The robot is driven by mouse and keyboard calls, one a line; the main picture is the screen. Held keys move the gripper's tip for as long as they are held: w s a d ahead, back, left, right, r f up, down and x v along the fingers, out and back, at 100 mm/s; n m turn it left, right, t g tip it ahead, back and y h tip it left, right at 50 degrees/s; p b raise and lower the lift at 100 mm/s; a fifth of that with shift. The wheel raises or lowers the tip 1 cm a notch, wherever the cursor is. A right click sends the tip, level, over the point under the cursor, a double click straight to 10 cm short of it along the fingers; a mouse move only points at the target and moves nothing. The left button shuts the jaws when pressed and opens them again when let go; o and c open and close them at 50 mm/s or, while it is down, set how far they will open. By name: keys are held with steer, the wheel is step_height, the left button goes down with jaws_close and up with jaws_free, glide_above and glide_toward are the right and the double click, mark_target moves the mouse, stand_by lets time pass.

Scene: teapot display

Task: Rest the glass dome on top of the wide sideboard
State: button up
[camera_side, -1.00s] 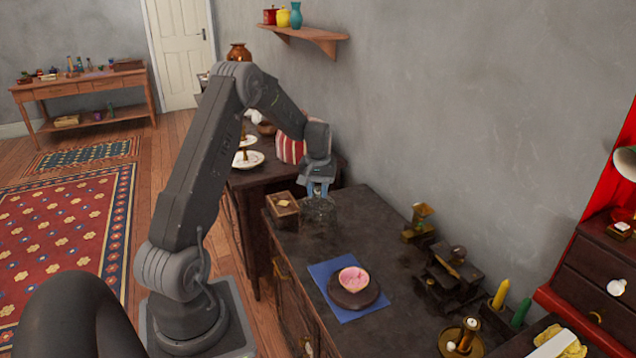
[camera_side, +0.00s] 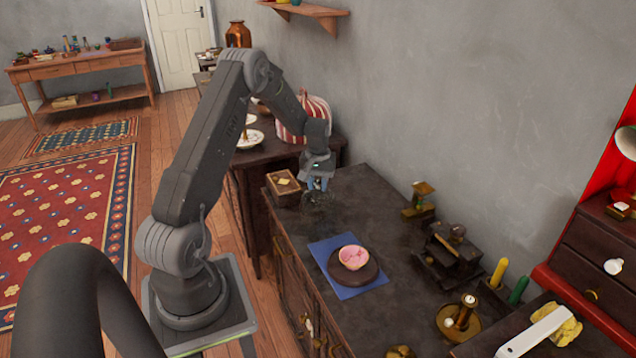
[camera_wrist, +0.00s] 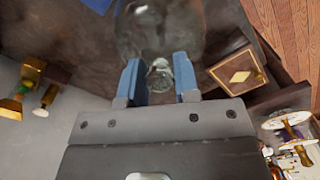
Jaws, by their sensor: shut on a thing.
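My gripper (camera_side: 318,183) is shut on the knob of the clear glass dome (camera_side: 317,208). In the wrist view, the blue fingers of my gripper (camera_wrist: 159,82) stand on both sides of the round knob, and the transparent dome (camera_wrist: 160,30) spreads beyond them. The dome is over the back left part of the dark wide sideboard (camera_side: 375,210), just right of a small wooden box (camera_side: 284,188). The dome looks roughly upright. I cannot tell whether its rim touches the top, since the glass is faint.
A pink bowl (camera_side: 354,257) on a round dark board sits on a blue cloth (camera_side: 335,285) nearer the front. A brass scale-like piece (camera_side: 420,200), a dark stepped stand (camera_side: 452,250) and a candle holder (camera_side: 461,317) stand to the right. Bare top lies between box and scale piece.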

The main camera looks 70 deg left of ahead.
steer(key=shift+f, duration=0.6)
stand_by(0.4)
steer(key=o, duration=1.5)
steer(key=shift+r, duration=3)
